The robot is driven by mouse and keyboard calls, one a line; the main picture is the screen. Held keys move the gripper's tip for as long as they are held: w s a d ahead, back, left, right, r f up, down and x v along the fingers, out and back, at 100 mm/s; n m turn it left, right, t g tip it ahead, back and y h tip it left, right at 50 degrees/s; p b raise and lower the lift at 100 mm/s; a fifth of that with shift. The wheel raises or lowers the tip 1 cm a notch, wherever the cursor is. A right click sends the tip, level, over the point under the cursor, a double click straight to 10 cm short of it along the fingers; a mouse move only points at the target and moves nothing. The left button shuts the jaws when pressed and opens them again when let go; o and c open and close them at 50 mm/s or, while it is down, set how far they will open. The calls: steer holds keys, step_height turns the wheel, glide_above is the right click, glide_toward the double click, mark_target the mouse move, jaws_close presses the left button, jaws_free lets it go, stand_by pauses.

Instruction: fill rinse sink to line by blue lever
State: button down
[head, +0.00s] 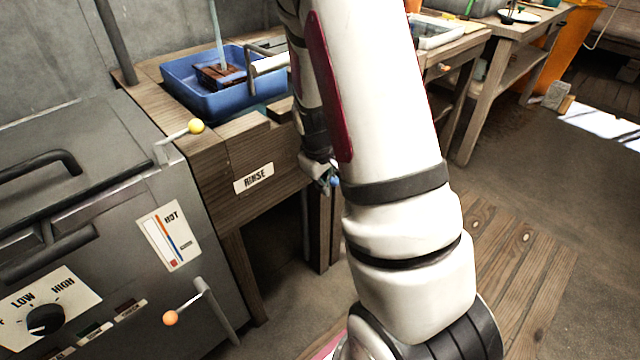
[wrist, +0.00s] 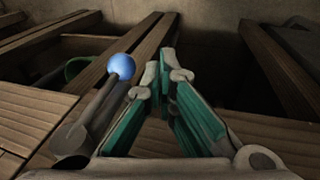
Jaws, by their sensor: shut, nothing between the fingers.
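The rinse sink (head: 178,76) is a blue basin set in a wooden bench with a RINSE label (head: 254,178) on its front. A brown wooden piece (head: 222,76) sits inside it. No fill line or water level can be made out. The blue lever has a blue ball knob (head: 335,181), low below the bench front and partly hidden by my arm. In the wrist view the blue knob (wrist: 120,66) stands on a dark rod, left of my gripper (wrist: 164,66) and apart from it. My gripper is shut and empty, its green-padded fingers together.
A grey metal unit (head: 100,200) at left carries a yellow-knobbed lever (head: 196,126) and an orange-knobbed lever (head: 170,318). A wooden bench post (head: 322,235) stands below the sink. Another wooden table (head: 505,50) is at back right.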

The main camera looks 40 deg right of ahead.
steer(key=shift+d+f, duration=0.25)
steer(key=shift+d, duration=0.1)
steer(key=shift+d, duration=0.1)
stand_by(0.6)
